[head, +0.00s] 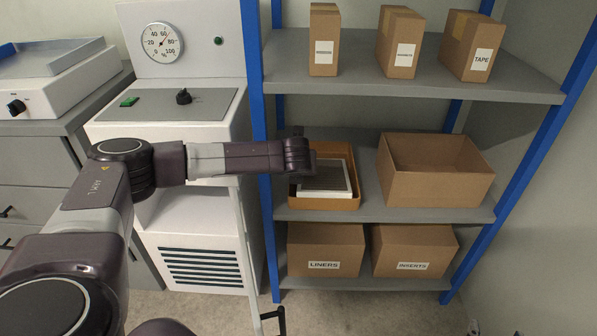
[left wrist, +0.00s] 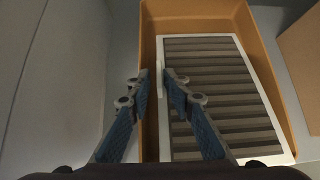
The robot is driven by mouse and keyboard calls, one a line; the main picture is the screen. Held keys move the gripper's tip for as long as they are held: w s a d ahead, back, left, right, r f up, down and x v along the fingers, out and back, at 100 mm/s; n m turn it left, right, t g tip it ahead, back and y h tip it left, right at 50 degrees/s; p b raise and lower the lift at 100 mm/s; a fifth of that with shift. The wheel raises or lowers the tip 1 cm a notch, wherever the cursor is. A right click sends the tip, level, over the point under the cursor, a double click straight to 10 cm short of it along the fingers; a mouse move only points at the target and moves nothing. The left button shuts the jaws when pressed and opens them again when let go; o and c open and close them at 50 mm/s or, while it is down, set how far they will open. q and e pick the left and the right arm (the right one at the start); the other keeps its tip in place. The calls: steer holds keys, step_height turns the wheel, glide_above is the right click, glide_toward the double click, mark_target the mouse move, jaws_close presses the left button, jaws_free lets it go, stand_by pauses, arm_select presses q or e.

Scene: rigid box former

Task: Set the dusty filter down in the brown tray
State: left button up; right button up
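The dusty filter (head: 325,177) has a white frame and grey pleats. It lies in the brown tray (head: 333,204) on the middle shelf. In the left wrist view the filter (left wrist: 215,95) fills most of the tray (left wrist: 205,18), with a strip of tray floor bare along its left side. My left gripper (left wrist: 156,80) is over the filter's left frame edge. Its fingers are apart, with a narrow gap between the left finger and the frame edge. In the head view my left wrist hides the fingers and the tray's left part. My right gripper is not in view.
An open cardboard box (head: 436,188) stands right of the tray. Small boxes (head: 398,42) stand on the shelf above; the LINERS box (head: 325,250) and INSERTS box (head: 413,250) are below. A blue post (head: 254,90) and a white cabinet (head: 170,130) are left of the tray.

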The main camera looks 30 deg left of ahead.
arm_select(q)
steer(key=shift+s+d+f, duration=0.2)
steer(key=shift+s+f, duration=0.2)
steer(key=shift+f, duration=0.4)
steer(key=v, duration=0.4)
steer(key=p+v, duration=0.1)
steer(key=v, duration=0.3)
steer(key=p+v, duration=0.1)
steer(key=v, duration=0.3)
steer(key=shift+w+a+r, duration=0.2)
steer(key=shift+w+r, duration=0.1)
steer(key=shift+r, duration=0.05)
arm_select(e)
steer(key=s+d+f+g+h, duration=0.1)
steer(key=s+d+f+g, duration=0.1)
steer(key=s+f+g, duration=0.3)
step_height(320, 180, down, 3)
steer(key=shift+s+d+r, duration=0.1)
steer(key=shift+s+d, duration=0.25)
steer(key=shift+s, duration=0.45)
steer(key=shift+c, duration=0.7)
